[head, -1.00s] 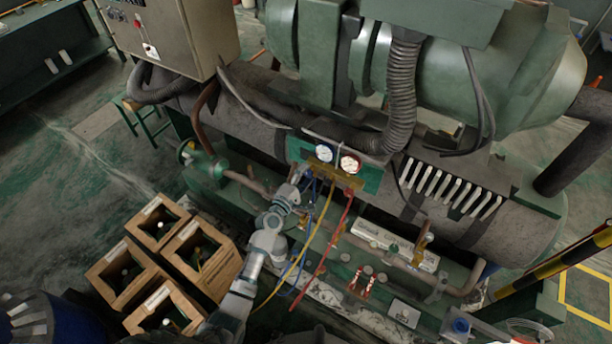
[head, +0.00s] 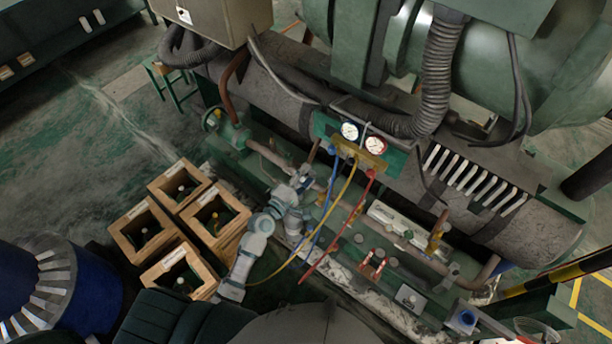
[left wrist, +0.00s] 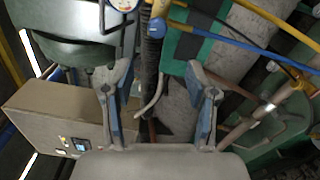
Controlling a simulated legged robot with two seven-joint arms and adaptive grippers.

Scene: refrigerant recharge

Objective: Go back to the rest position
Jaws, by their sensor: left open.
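My left arm reaches up from the bottom of the head view. Its gripper (head: 304,181) is over the pipes in front of the compressor skid, below and left of the manifold gauge set (head: 362,150). In the left wrist view the two blue-padded fingers (left wrist: 160,85) stand wide apart, with nothing between them held. The gauge set has a blue gauge (head: 349,131) and a red gauge (head: 375,145). A blue hose (head: 326,205), a yellow hose (head: 338,205) and a red hose (head: 352,215) hang from it. My right gripper is not in view.
Several open wooden boxes (head: 143,231) stand on the floor left of my arm, with bottle tops inside. The grey control box (head: 205,20) is at the top. Hoses hang close to the arm's right.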

